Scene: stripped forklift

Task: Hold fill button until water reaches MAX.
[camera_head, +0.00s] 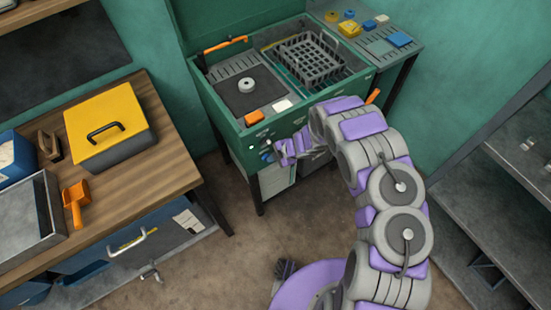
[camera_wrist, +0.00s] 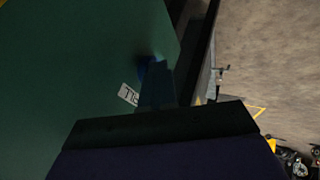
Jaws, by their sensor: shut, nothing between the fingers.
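The green wash station (camera_head: 232,125) stands against the back wall, with an open tank on top. A small blue button (camera_head: 266,156) is on its front panel; its blue edge (camera_wrist: 147,66) shows in the wrist view beside a white label (camera_wrist: 129,94) that seems to read FILL. My gripper (camera_head: 276,153) is shut and empty, with its tip at the front panel by the blue button. In the wrist view the shut fingers (camera_wrist: 157,86) overlap the button area. I cannot tell whether the button is pressed. No water level or MAX mark can be made out.
A grey basket (camera_head: 308,60) sits in the tank's right side. A side shelf (camera_head: 395,62) holds small items. A wooden workbench (camera_head: 160,150) with a yellow-lidded box (camera_head: 105,120) stands left, and grey shelving (camera_head: 505,165) right. The floor between is mostly clear.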

